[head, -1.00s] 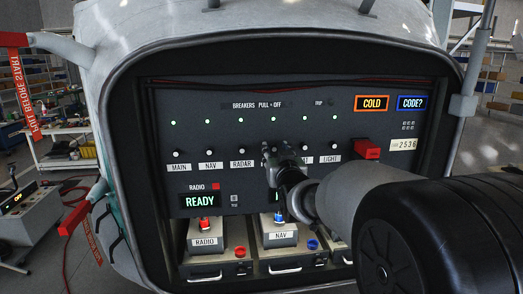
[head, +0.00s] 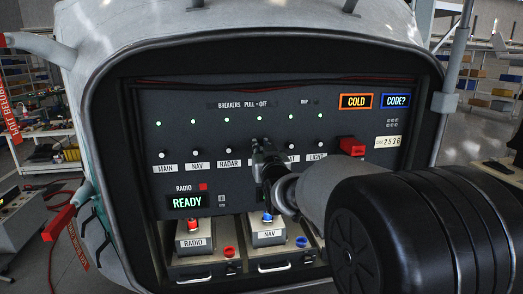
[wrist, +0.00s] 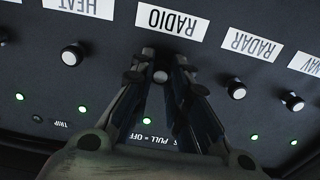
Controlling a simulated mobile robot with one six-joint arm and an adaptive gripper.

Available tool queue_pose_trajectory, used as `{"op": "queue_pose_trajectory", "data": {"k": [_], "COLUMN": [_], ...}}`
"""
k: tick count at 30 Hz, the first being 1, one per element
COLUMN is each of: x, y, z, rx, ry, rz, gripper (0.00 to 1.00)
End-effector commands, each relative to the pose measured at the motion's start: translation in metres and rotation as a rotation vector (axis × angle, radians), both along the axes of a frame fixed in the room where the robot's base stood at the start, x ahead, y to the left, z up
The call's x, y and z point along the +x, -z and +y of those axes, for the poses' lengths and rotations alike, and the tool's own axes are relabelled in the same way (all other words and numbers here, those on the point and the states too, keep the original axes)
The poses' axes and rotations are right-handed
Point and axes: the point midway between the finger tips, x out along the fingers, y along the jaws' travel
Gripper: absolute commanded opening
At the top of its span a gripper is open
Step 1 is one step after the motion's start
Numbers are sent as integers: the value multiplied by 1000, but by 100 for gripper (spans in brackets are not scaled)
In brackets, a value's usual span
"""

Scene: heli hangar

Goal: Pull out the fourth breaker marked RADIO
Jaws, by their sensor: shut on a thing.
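The breaker panel (head: 140,105) fills the open bay, with a row of white breaker knobs under a row of lit green lamps. In the wrist view the RADIO breaker knob (wrist: 160,76) sits between my fingertips, beside its RADIO label (wrist: 167,21). My gripper (wrist: 160,80) is shut on this knob. In the head view my gripper (head: 262,150) covers the RADIO knob and most of its label. The lamp (wrist: 147,121) in line with it glows green. I cannot tell whether the knob is pulled out at all.
Neighbouring knobs are close: HEAT (wrist: 72,55) and RADAR (wrist: 236,88). Below, a display (head: 187,202) reads READY, above RADIO (head: 194,242) and NAV (head: 269,237) boxes. A red block (head: 351,146) juts out at right. The bay rim surrounds the panel.

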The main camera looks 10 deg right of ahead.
Motion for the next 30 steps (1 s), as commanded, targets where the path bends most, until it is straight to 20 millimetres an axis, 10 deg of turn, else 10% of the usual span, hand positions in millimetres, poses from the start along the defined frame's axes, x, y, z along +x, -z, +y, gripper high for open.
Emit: {"op": "queue_pose_trajectory", "data": {"k": [30], "x": [-18], "y": [1], "z": [0], "rx": [0], "ry": [0], "rz": [2], "gripper": [0]}}
